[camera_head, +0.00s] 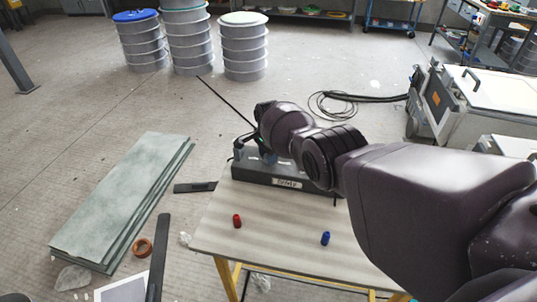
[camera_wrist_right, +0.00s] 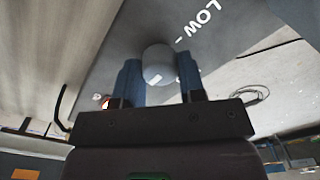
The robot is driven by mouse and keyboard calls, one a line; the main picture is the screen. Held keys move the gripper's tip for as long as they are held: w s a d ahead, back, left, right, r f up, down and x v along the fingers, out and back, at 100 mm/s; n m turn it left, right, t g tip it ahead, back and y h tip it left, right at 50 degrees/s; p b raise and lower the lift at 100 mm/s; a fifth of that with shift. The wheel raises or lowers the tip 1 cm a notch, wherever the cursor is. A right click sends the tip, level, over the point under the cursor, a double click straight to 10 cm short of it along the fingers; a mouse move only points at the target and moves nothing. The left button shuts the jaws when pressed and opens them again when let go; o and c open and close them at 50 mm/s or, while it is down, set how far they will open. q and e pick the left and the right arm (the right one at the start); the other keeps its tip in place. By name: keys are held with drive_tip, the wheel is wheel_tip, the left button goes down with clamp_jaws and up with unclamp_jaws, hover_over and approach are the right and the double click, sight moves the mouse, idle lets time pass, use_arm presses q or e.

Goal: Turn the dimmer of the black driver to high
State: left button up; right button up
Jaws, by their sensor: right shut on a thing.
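The black driver (camera_head: 262,177) is a dark box with a white label on its front, at the back of the small table. My right arm reaches over it from the right and hides part of its top. In the right wrist view, the grey driver panel (camera_wrist_right: 225,50) carries the white word LOW beside a round grey dimmer knob (camera_wrist_right: 158,62). The knob has a short white mark. My right gripper (camera_wrist_right: 159,82) has its two blue fingers on either side of the knob and is shut on it. My left gripper is not in view.
The table (camera_head: 280,237) also holds a small red piece (camera_head: 237,221) and a small blue piece (camera_head: 326,238). Greenish slabs (camera_head: 125,195) lie on the floor at left. Several drums (camera_head: 245,50) stand at the back. A white-lidded machine (camera_head: 480,105) stands at right.

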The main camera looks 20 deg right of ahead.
drive_tip(key=o, duration=0.9)
wheel_tip(320, 180, up, 11)
drive_tip(key=p, duration=0.5)
drive_tip(key=shift+f, duration=0.1)
